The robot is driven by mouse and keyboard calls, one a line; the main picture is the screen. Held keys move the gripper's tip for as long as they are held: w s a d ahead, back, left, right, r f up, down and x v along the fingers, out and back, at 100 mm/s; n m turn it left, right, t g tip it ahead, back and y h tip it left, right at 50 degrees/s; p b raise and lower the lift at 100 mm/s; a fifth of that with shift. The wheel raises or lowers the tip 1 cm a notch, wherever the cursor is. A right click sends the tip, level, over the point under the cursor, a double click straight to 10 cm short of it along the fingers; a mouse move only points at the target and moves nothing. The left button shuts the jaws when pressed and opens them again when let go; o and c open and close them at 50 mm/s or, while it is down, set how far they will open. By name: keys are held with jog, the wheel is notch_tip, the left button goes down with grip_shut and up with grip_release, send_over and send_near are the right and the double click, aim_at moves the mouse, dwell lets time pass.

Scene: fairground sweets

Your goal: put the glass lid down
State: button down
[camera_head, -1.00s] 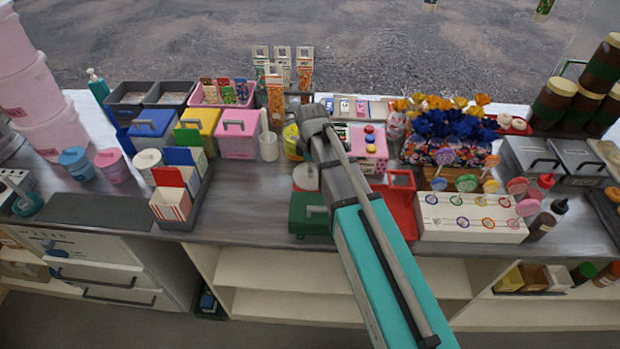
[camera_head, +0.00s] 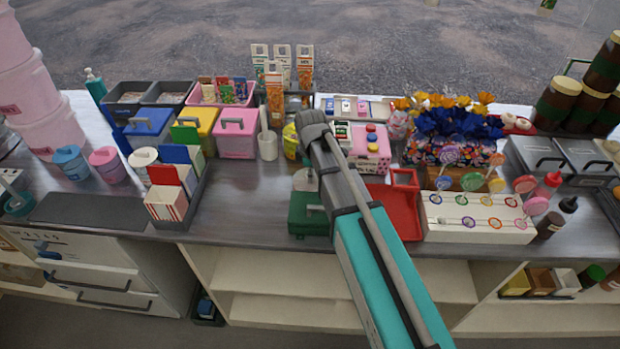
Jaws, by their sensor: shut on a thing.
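My gripper (camera_head: 307,163) hangs below the wrist of my arm and is mostly hidden by it. It is shut on a pale, see-through piece that looks like the glass lid (camera_head: 304,180), just left of my arm. Only part of the lid shows. It is behind the green box (camera_head: 308,221), near the counter's middle. I cannot tell whether it touches the surface under it.
A red tray (camera_head: 399,221) lies right of my arm, beside a white lollipop stand (camera_head: 470,231). A pink box (camera_head: 371,164) stands behind. A white scoop (camera_head: 267,145) and pink bin (camera_head: 235,146) stand behind left. The grey counter (camera_head: 245,195) is clear left of the green box.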

jog(key=shift+f, duration=0.15)
jog(key=shift+f, duration=0.1)
jog(key=shift+c, duration=1.8)
grip_release()
notch_tip(320, 180, up, 12)
jog(key=p, duration=1.2)
jog(key=shift+d, duration=0.1)
